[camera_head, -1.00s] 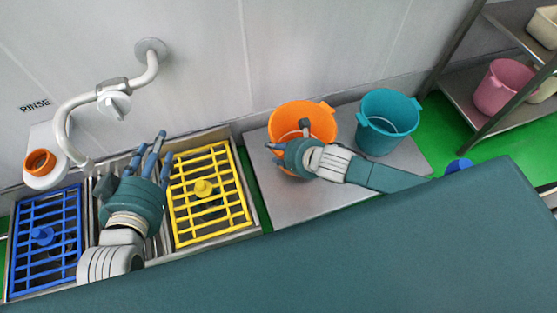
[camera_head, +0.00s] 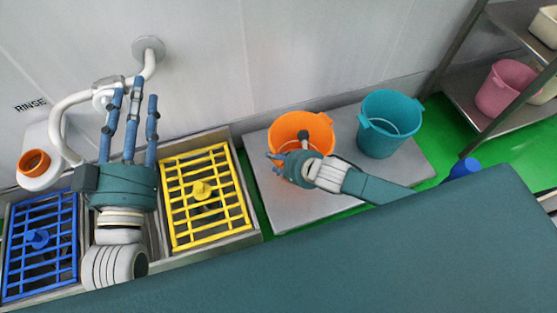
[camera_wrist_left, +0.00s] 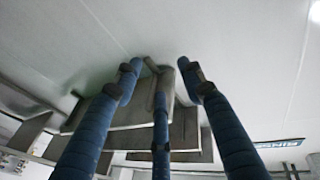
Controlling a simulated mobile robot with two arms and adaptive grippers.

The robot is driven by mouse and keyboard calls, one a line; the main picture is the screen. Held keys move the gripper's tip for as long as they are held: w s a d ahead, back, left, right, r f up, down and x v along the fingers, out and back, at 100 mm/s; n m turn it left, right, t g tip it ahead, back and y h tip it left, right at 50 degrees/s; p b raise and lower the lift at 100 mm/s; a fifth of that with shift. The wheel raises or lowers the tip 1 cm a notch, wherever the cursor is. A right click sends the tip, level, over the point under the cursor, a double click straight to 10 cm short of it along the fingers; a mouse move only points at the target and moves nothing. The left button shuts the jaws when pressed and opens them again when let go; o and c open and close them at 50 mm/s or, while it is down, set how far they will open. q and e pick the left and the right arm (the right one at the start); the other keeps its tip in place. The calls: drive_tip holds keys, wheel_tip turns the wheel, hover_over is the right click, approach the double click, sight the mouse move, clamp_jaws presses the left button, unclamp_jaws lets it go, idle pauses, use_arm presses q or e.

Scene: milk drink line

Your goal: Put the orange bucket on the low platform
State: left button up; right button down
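The orange bucket (camera_head: 288,127) is upright over the left part of the low grey platform (camera_head: 290,213). My right gripper (camera_head: 285,153) is at the bucket's front rim, with a dark finger part inside the mouth and other fingers outside to the left; it appears shut on the rim. The hand hides the bucket's lower front, so contact with the platform cannot be seen. My left gripper (camera_head: 132,105) is open and empty, its fingers raised in front of the wall. The left wrist view shows the same spread fingers (camera_wrist_left: 160,90) with nothing between them.
A teal bucket (camera_head: 378,140) stands on the platform's right part. To the left are sinks with a yellow grid (camera_head: 208,217) and a blue grid (camera_head: 42,262), and a curved pipe (camera_head: 85,97). A rack with a pink bucket (camera_head: 497,90) is at the right.

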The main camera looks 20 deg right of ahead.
drive_tip(key=c, duration=1.2)
unclamp_jaws()
drive_tip(key=shift+r, duration=0.1)
